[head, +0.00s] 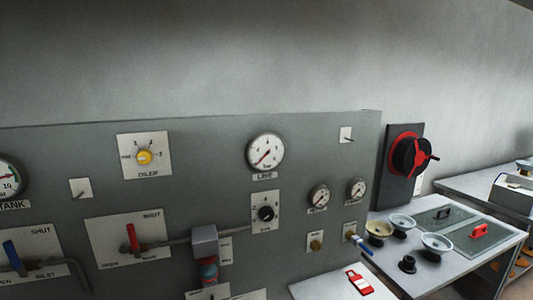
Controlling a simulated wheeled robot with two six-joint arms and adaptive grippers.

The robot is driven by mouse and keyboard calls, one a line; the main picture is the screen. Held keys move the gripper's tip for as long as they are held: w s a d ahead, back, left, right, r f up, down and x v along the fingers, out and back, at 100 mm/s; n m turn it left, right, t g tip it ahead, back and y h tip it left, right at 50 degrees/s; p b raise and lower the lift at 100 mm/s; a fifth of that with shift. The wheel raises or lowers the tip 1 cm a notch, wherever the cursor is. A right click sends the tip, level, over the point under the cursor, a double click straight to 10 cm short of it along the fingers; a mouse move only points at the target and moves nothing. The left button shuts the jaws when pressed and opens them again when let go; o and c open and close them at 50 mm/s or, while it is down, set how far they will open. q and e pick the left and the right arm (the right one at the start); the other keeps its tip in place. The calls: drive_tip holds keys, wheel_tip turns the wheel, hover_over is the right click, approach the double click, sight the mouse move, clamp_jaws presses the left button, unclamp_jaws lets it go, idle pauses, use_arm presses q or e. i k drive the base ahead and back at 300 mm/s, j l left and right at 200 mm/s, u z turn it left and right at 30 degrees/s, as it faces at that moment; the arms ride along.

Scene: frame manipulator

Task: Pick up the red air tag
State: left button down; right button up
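A small red tag (360,282) with a white patch lies on a light grey shelf (325,290) at the bottom of the head view, right of centre. It looks flat on the surface, and any print on it is too small to read. Nothing covers it. Neither of my grippers shows in this view.
A grey panel (90,150) with gauges, knobs and a red-handled valve (133,238) stands behind the shelf. To the right, a table (385,262) holds several bowls and a red-handled lid (479,231).

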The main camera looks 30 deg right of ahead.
sight(361, 284)
drive_tip(key=z, duration=1.9)
